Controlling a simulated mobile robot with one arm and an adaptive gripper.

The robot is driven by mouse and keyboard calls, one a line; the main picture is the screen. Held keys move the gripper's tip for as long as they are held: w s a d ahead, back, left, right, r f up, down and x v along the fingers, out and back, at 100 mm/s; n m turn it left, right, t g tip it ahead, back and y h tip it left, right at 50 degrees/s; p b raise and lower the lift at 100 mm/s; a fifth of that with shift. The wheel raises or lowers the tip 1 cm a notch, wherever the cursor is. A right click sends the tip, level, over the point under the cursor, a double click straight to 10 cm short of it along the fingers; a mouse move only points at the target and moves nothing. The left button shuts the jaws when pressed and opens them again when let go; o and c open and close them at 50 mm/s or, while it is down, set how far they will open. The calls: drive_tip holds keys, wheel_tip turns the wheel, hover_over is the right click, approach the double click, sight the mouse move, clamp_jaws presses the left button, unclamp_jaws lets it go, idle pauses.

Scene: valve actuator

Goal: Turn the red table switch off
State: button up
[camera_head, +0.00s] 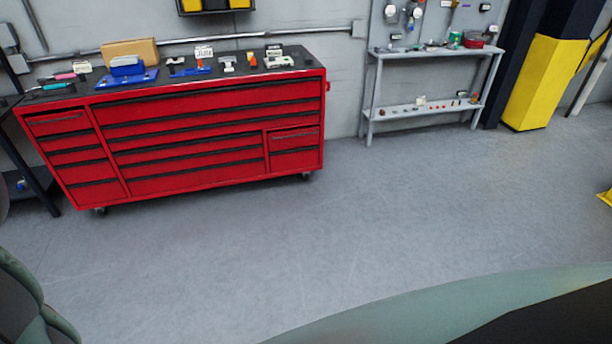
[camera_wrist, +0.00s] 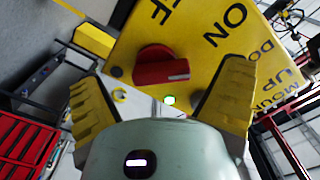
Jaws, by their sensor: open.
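The red switch (camera_wrist: 162,67) is a rotary knob on a yellow panel (camera_wrist: 205,45) in the wrist view. A white line marks the knob's right end, and the knob lies roughly level in the picture. Black "ON" lettering is to its upper right, and letters ending in "FF" are above it. A small green light (camera_wrist: 169,100) glows below the knob. My gripper (camera_wrist: 163,80) has its two yellow-padded fingers spread to either side of the knob, apart from it in the picture. The exact distance to the knob cannot be told. The switch is not in the head view.
In the head view, a red tool cabinet (camera_head: 185,130) with tools on top stands against the wall. A grey shelf table (camera_head: 432,52) and a yellow-padded column (camera_head: 545,82) stand to the right. The floor (camera_head: 330,220) between is clear.

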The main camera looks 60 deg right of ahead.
drive_tip(key=shift+x, duration=1)
drive_tip(key=shift+d, duration=0.1)
drive_tip(key=c, duration=1.2)
